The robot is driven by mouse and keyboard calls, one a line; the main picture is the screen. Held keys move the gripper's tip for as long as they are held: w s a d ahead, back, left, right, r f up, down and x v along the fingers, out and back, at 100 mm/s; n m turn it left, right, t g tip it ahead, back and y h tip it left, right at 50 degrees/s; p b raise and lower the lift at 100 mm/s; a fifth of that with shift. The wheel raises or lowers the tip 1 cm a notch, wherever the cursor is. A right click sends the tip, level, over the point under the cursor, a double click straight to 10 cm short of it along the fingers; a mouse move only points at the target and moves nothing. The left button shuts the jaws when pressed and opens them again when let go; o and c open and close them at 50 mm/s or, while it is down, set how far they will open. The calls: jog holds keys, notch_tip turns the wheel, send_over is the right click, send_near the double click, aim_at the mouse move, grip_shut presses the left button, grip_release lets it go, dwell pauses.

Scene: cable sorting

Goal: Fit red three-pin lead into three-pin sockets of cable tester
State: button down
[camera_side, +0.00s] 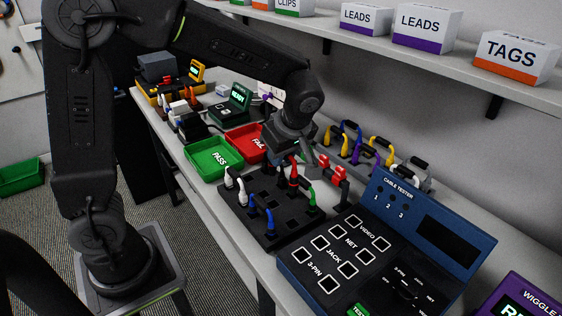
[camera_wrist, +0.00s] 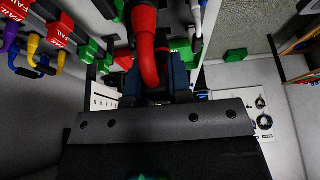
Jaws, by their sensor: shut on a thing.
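The red three-pin lead (camera_side: 293,177) stands upright at the back of the black lead block (camera_side: 238,212). My gripper (camera_side: 287,158) is shut on its upper part. I cannot tell whether its lower end is seated in the block or just above it. In the wrist view the red lead (camera_wrist: 148,50) is large and close, between the jaws. The cable tester (camera_side: 285,265) lies to the right of the block, with rows of square sockets marked VIDEO, NET, JACK and 3-PIN. The 3-PIN sockets (camera_side: 329,284) are at its near left edge and look empty.
A stand with red clips (camera_side: 325,164) is just right of my gripper. Green PASS (camera_side: 207,160) and red FAIL (camera_side: 243,134) trays lie behind left.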

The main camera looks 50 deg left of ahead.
jog(key=shift+r, duration=0.75)
jog(key=s+d+f+m+h, duration=0.1)
jog(key=s+d+m+h, duration=0.25)
jog(key=d+m, duration=1.05)
jog(key=s+d+f+m+h, duration=0.15)
jog(key=d+m+h, duration=0.35)
jog(key=m, duration=1.7)
jog(key=shift+s+d+f, duration=0.1)
jog(key=shift+s+f, duration=0.05)
jog(key=shift+f, duration=1.05)
jog(key=shift+s+d+f, duration=0.1)
jog(key=shift+f, duration=1.1)
jog(key=shift+f, duration=0.9)
